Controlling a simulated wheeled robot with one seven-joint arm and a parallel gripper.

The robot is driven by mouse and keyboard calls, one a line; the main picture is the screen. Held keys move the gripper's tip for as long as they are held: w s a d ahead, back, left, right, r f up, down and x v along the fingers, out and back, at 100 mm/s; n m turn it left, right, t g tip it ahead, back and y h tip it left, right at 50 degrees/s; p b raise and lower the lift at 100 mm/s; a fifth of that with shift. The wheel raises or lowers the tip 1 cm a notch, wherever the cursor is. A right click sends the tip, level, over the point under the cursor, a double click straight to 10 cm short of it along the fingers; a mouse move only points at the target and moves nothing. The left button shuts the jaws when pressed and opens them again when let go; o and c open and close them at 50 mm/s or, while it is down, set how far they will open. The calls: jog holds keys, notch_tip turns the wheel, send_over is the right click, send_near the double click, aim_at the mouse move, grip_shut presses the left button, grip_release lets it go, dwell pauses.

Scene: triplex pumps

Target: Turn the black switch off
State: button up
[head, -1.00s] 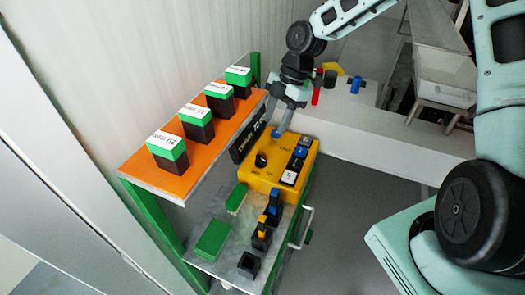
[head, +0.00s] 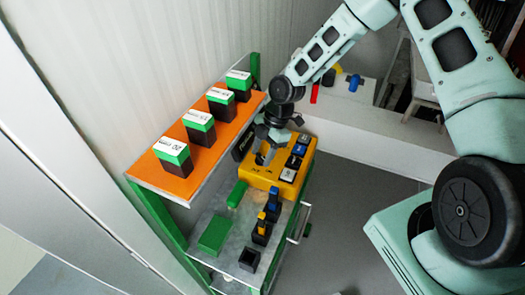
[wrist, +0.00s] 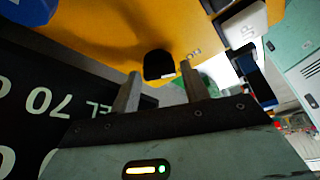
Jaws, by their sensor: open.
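The black switch (wrist: 158,65) is a rounded knob on the yellow control box (head: 293,184). In the wrist view it shows just beyond my gripper (wrist: 160,82), between the two fingers' lines. The fingers are apart and hold nothing. In the head view my gripper (head: 265,155) is over the left part of the box and hides the switch. I cannot tell whether the fingers touch the knob. The yellow box face (wrist: 110,35) fills the top of the wrist view.
White and blue buttons (head: 289,175) line the box's right side. A black sign with white letters (wrist: 45,110) stands close beside my gripper. An orange shelf (head: 200,182) with several green-topped black blocks is at left. Green blocks (head: 215,234) and black holders (head: 250,258) sit below.

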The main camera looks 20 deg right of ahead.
jog(key=c, duration=0.7)
jog(key=shift+m+b, duration=0.3)
jog(key=shift+m, duration=0.1)
jog(key=m+t+b, duration=0.2)
jog(key=m+b, duration=0.2)
jog(key=m, duration=0.1)
jog(key=shift+s+f, duration=0.1)
jog(key=shift+s, duration=0.05)
jog(key=m+t+b, duration=0.1)
jog(key=m+b, duration=0.1)
jog(key=m, duration=0.1)
jog(key=shift+a+m+t+h, duration=0.1)
jog(key=shift+m+t+h, duration=0.2)
jog(key=shift+m+t, duration=0.1)
jog(key=shift+s+m+t+h+b, duration=0.1)
jog(key=shift+m+t+h+b, duration=0.2)
jog(key=shift+m+b, duration=0.75)
jog(key=shift+r+m, duration=0.2)
jog(key=shift+m, duration=0.05)
